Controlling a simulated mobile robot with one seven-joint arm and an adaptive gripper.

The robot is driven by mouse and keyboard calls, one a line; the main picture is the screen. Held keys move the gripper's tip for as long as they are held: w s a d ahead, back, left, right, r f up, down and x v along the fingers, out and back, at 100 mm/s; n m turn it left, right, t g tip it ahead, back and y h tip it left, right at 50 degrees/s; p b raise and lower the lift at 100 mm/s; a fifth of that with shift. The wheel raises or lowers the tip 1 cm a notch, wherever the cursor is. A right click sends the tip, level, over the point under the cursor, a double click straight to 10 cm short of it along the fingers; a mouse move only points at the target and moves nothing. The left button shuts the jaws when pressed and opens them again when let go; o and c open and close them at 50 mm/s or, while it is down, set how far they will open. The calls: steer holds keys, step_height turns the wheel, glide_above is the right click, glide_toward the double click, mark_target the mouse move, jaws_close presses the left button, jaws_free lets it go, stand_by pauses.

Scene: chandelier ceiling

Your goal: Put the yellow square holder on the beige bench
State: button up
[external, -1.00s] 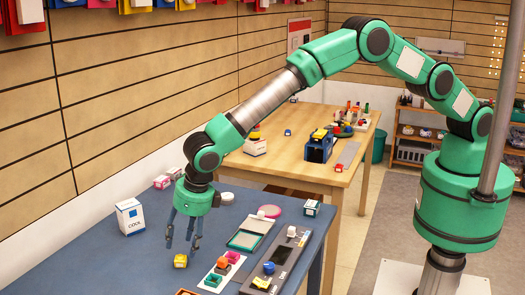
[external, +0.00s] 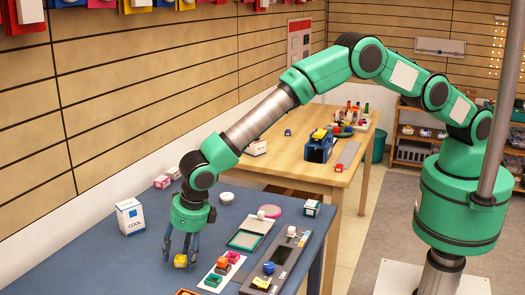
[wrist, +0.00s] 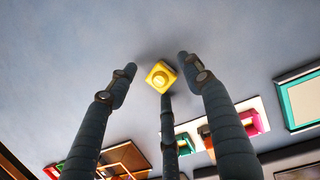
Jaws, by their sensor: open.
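The yellow square holder (external: 180,261) sits on the blue table (external: 130,262), and it also shows in the wrist view (wrist: 160,77) with a round centre on its top. My gripper (external: 180,257) points down over it, with its three fingers spread open. In the wrist view, two fingertips (wrist: 157,65) stand to the left and right of the holder, and the third finger is just below it in the picture. I cannot tell whether any finger touches it. The beige bench (external: 335,182) stands behind the blue table and has a free strip at its front.
On the blue table, a white tray with coloured cups (external: 222,274), a green-framed tray (external: 251,232) and a dark panel (external: 283,254) lie to the right. A white carton (external: 130,217) stands at left. The bench holds a blue box (external: 319,149) and several small items.

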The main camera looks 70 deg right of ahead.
mark_target(177, 257)
stand_by(0.4)
steer(key=c, duration=1.1)
steer(key=shift+r, duration=0.2)
steer(key=shift+r, duration=0.6)
step_height(177, 257, up, 2)
steer(key=shift+p, duration=0.5)
steer(key=s+d, duration=0.3)
steer(key=s, duration=0.1)
steer(key=s+d+r+p, duration=0.1)
steer(key=s+d, duration=0.3)
steer(key=s+d+p, duration=0.1)
steer(key=s+d, duration=0.2)
steer(key=s, duration=0.1)
steer(key=shift+s+d+r, duration=0.1)
steer(key=shift+d+r, duration=0.05)
steer(key=shift+r, duration=0.1)
